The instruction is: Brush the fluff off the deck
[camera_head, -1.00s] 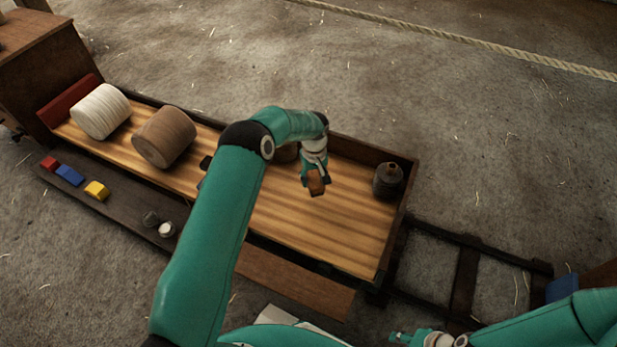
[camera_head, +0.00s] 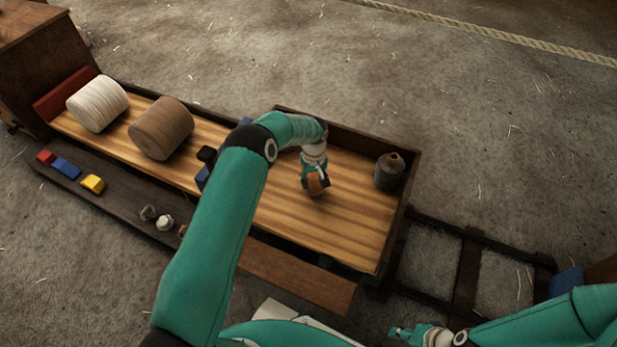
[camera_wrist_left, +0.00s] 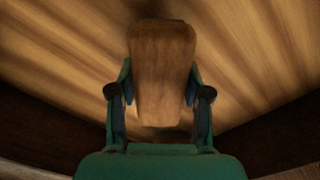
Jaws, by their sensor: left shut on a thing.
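The deck (camera_head: 335,225) is a striped, warm-brown plank bed with low dark side walls. My left gripper (camera_head: 316,184) is over its right half, shut on a brown wooden block, probably the brush's handle (camera_head: 313,182). In the left wrist view the brush's handle (camera_wrist_left: 162,75) stands between both fingers (camera_wrist_left: 160,95), with deck planks behind it. Its bristles are hidden, and I cannot tell whether it touches the deck. I cannot make out any fluff on the planks. My right gripper (camera_head: 405,333) is low at the right, off the deck; its jaws are too small to read.
A white spool (camera_head: 97,103) and a brown spool (camera_head: 161,128) lie at the deck's left. A dark jug (camera_head: 389,171) stands in the right corner. Small coloured blocks (camera_head: 66,168) lie on the front ledge (camera_head: 120,205). Dark rails (camera_head: 465,270) run off right.

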